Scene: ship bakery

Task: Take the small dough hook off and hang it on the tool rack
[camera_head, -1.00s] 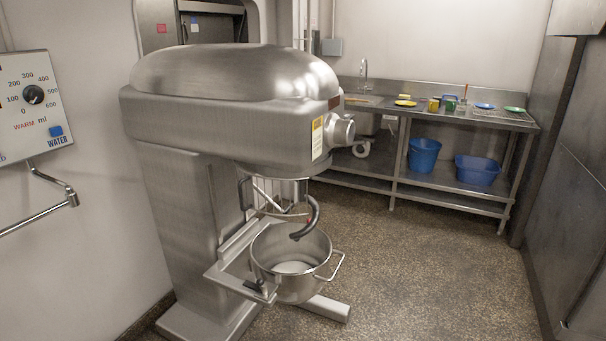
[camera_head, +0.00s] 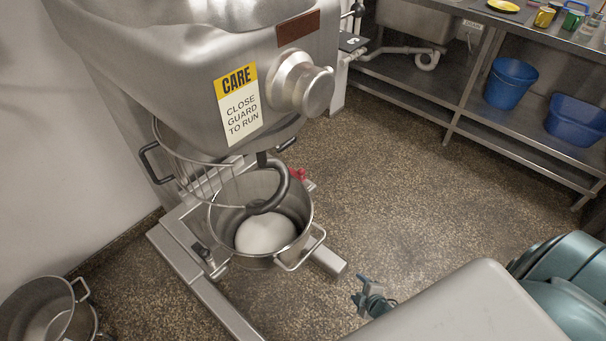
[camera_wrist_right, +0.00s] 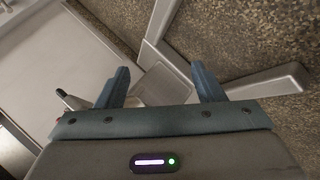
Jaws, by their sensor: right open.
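The dark grey curved dough hook (camera_head: 283,185) hangs from the shaft under the mixer head (camera_head: 180,60). Its lower end reaches into the steel bowl (camera_head: 306,222), above the white dough (camera_head: 265,233). My right gripper (camera_head: 366,298) is low at the right of the bowl, clear of the hook and empty. In the right wrist view its two blue fingers (camera_wrist_right: 163,82) stand wide apart, with only the floor and metal base parts beyond them. The left gripper does not show. No tool rack is recognisable.
The wire guard (camera_head: 188,172) sits around the left of the hook. The bowl's handle (camera_head: 302,262) and the mixer's foot (camera_head: 328,262) stick out towards my right gripper. Another steel bowl (camera_head: 70,320) is at the lower left. A sink bench with blue tubs (camera_head: 510,82) stands behind open floor.

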